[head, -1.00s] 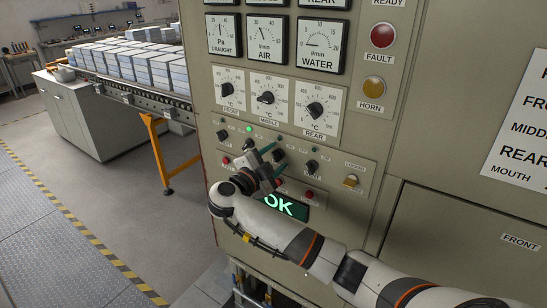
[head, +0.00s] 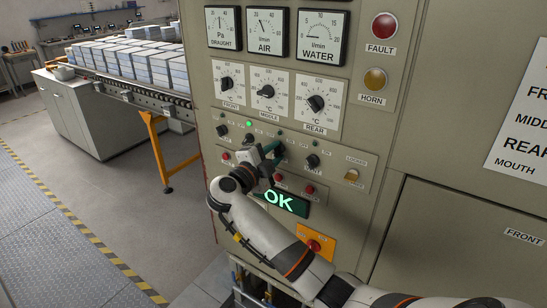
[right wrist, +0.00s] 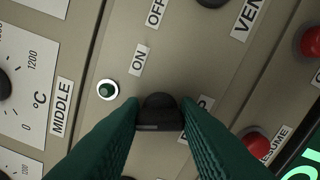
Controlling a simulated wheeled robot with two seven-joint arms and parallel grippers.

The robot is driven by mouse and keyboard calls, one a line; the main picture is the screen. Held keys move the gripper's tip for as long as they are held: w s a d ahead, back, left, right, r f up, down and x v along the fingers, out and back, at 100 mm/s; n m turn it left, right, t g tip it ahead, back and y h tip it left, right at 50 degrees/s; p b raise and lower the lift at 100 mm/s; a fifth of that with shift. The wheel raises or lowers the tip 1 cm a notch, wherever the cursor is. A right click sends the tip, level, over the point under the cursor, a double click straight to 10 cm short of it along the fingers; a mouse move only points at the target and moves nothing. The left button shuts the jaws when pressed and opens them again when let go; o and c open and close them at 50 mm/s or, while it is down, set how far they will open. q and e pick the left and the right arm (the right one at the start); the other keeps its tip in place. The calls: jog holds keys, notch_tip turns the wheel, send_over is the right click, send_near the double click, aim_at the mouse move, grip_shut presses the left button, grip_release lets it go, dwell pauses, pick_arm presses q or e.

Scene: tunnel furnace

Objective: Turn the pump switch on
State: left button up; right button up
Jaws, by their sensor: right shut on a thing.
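The pump switch is a black rotary knob (right wrist: 158,112) on the beige control panel, seen in the right wrist view. Its label is partly hidden, with only some letters showing beside the finger. My right gripper (right wrist: 158,120) is shut on this knob, a green finger on each side. In the head view my right gripper (head: 278,150) reaches the switch row and hides most of the knob. A small lamp (right wrist: 107,89) beside the knob looks dark green and unlit. ON and OFF labels are near it. My left gripper is not in view.
The VENT knob (head: 312,161) is just right of my gripper, and another knob (head: 222,131) is at the row's left end. Red buttons (head: 309,190), a green OK display (head: 279,201) and an orange plate with a red button (head: 315,245) lie below.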

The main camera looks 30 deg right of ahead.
jog(key=m+b, duration=0.4)
jog(key=f+m+b, duration=0.1)
jog(key=m+b, duration=0.3)
jog(key=shift+r+m+b, duration=0.1)
jog(key=shift+m+b, duration=1.55)
jog(key=shift+m, duration=0.05)
jog(key=o, duration=0.7)
jog(key=shift+o, duration=1.4)
jog(key=shift+r, duration=0.15)
jog(key=shift+a, duration=0.1)
